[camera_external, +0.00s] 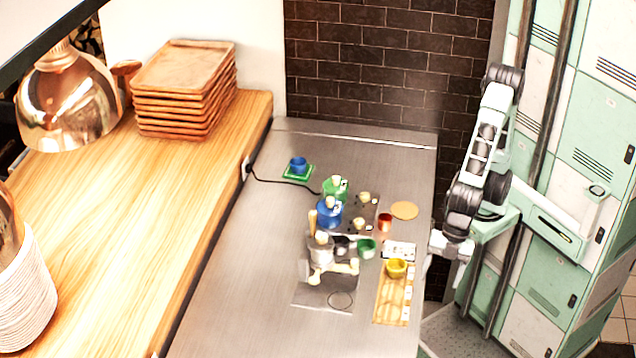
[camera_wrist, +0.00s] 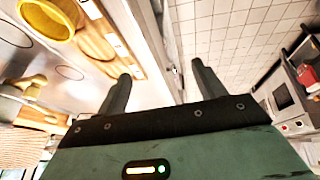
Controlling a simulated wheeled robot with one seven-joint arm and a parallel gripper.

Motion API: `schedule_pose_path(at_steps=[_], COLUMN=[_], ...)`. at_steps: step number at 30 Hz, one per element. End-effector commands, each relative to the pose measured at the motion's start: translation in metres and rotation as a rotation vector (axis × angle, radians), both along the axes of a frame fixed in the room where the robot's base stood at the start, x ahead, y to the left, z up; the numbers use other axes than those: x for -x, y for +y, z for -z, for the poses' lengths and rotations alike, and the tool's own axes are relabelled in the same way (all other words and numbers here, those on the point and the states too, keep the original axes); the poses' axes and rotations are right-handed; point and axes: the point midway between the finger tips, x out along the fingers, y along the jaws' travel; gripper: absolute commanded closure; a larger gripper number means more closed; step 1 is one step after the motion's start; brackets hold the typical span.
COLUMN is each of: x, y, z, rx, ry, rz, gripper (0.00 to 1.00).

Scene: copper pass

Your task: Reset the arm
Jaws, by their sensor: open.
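My arm (camera_external: 478,165) stands at the right of the steel counter and is folded, with its forearm hanging down. My gripper (camera_external: 447,262) points downward just off the counter's right edge. In the wrist view my gripper (camera_wrist: 160,82) has its two dark fingers spread apart with nothing between them. Beyond the fingers are the counter's edge and the tiled floor.
On the steel counter (camera_external: 240,290) stand a yellow cup (camera_external: 396,267) on a wooden board, a green cup (camera_external: 366,248), a red cup (camera_external: 385,222), a blue kettle (camera_external: 329,213) and a green one (camera_external: 335,189). A blue cup (camera_external: 298,165) sits farther back. The counter's front left is clear.

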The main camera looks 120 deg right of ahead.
Motion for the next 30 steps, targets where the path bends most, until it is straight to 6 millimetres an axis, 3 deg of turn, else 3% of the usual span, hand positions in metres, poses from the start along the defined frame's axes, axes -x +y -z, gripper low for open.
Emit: schedule_pose_path(at_steps=[1, 6, 18, 30], x=[0.030, 0.107, 0.223, 0.222], y=[0.004, 0.007, -0.017, -0.016], z=[0.021, 0.057, 0.111, 0.039], rx=[0.000, 0.017, 0.109, 0.107], ry=[0.056, 0.205, 0.407, 0.408], rz=[0.001, 0.025, 0.076, 0.079], gripper=[0.31, 0.31, 0.31, 0.31])
